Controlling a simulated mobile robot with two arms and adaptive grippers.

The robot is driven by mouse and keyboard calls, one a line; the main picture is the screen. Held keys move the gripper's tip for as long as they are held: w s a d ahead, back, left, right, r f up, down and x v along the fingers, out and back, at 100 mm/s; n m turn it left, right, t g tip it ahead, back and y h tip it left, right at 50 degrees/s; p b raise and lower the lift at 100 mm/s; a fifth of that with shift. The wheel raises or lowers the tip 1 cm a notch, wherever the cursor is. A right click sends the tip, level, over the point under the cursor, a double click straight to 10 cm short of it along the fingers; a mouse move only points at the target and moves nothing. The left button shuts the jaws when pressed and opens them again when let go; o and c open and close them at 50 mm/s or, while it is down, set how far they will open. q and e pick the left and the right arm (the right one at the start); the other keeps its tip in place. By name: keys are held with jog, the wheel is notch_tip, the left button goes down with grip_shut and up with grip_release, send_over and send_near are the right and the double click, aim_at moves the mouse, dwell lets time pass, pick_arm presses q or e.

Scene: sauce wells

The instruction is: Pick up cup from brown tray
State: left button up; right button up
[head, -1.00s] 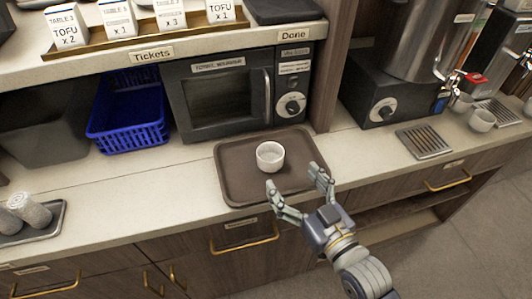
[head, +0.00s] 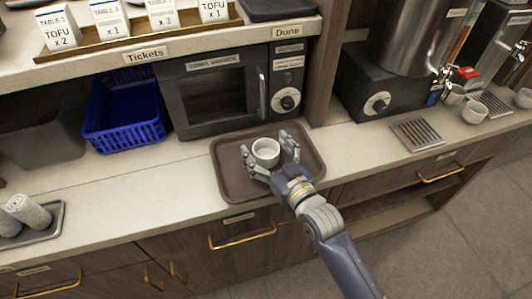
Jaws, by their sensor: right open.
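A small white cup (head: 266,151) stands upright on the brown tray (head: 231,186), near its middle. The tray lies on the counter in front of the black oven. My right gripper (head: 270,155) is over the tray with its open fingers on either side of the cup, one to the left and one to the right. I cannot tell whether the fingers touch the cup. My left gripper is not in view.
A black oven (head: 213,92) stands behind the tray, with a blue basket (head: 126,112) to its left. A wooden post (head: 327,65) rises behind right. Other cups (head: 473,112) and a drip grate (head: 417,134) are at right. Rolled towels (head: 28,212) lie far left. Counter left of the tray is clear.

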jog(key=c, duration=1.2)
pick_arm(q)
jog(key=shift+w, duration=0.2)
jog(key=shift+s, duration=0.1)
pick_arm(e)
jog(key=shift+r, duration=0.1)
